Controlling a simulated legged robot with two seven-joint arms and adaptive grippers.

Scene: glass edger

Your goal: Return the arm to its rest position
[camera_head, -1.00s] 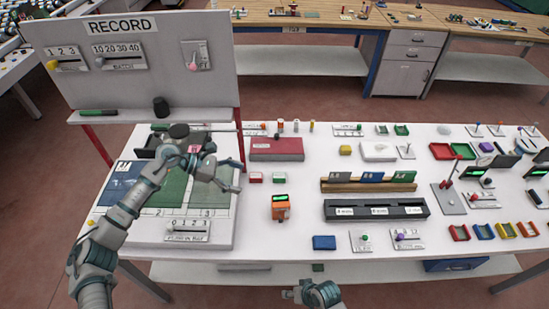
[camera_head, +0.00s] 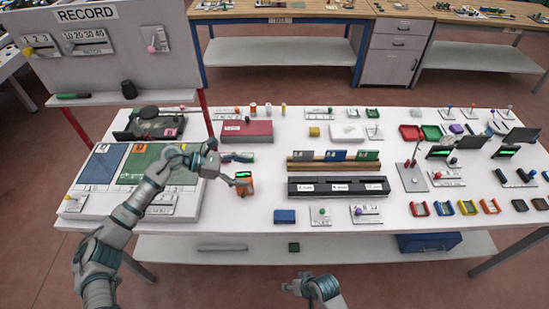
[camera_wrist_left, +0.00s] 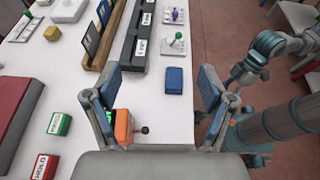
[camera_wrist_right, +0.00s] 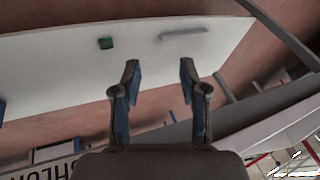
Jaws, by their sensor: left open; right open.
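My left arm reaches in from the left over the station board. My right gripper (camera_head: 295,286) is low in front of the table in the head view. In the right wrist view my right gripper (camera_wrist_right: 157,75) is open and empty, facing the table's lower shelf (camera_wrist_right: 150,55).
The white table (camera_head: 350,238) carries a black slotted tray (camera_head: 338,187), a blue block (camera_head: 284,216), a red box (camera_head: 247,131) and several small bins at the right. The RECORD board (camera_head: 110,50) stands at the back left. A small green block (camera_wrist_right: 105,43) is on the shelf.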

